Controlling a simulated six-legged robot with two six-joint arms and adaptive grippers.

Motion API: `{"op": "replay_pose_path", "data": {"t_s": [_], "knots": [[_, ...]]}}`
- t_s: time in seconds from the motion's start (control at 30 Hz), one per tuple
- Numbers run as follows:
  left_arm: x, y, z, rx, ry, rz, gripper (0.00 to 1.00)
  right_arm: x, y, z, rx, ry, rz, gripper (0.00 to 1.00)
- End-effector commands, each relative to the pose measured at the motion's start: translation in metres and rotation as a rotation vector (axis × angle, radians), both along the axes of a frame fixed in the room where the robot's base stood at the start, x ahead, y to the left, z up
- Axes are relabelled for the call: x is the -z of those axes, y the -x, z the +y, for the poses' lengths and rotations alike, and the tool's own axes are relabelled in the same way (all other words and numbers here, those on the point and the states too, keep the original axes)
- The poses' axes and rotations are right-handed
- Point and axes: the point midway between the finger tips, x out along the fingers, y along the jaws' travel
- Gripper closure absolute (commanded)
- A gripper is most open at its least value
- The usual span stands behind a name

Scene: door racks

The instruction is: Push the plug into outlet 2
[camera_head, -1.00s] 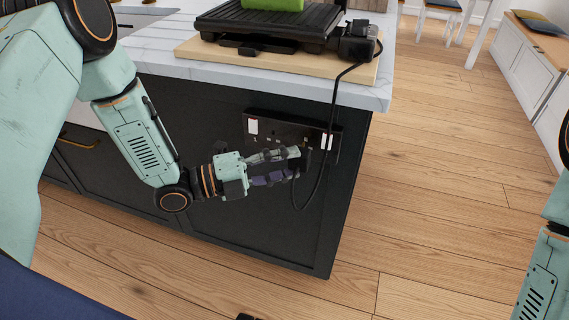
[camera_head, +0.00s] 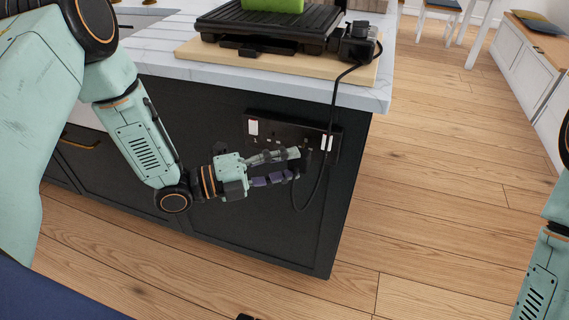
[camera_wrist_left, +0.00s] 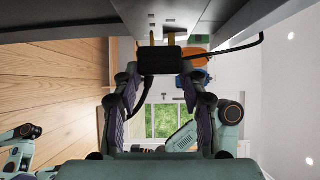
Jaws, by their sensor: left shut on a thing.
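A black double outlet panel (camera_head: 292,136) with white switches is on the dark side of the kitchen island. My left gripper (camera_head: 296,164) is in front of its right half, fingers pointing right. In the left wrist view, my left gripper (camera_wrist_left: 160,72) is shut on the black plug (camera_wrist_left: 170,58), one finger on each side of it. Brass-coloured prongs (camera_wrist_left: 153,38) show between the plug body and the outlet panel (camera_wrist_left: 160,18). I cannot tell whether their tips are inside the slots. In the head view, the fingers mostly hide the plug. My right gripper is out of view.
A black cable (camera_head: 330,118) hangs from the grill (camera_head: 265,25) and loops below the outlet panel beside my left fingers. The grill stands on a wooden board (camera_head: 230,55) on the marble worktop (camera_head: 160,64). The wooden floor (camera_head: 440,210) to the right is clear.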

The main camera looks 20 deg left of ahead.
Motion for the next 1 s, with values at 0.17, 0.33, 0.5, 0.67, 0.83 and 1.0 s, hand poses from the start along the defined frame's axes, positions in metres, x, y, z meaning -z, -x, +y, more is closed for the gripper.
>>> {"op": "replay_pose_path", "data": {"t_s": [0.17,0.33,0.5,0.67,0.83,1.0], "knots": [[-0.0001,0.0,0.0,0.0,0.0,0.0,0.94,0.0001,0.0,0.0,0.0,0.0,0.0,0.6],[-0.0003,0.0,-0.0001,0.0,0.0,0.0,0.94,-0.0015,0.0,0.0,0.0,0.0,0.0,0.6],[0.0,-0.0001,-0.0002,0.0,0.0,0.0,0.94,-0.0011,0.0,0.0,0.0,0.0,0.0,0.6],[0.0003,-0.0018,-0.0002,0.0,-0.001,-0.001,0.94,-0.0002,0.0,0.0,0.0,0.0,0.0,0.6],[0.0005,-0.0056,-0.0002,0.0,0.0,0.0,0.94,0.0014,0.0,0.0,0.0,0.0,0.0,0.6],[0.0004,-0.0095,-0.0003,0.0,-0.001,-0.001,0.94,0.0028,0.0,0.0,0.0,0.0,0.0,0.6]]}}
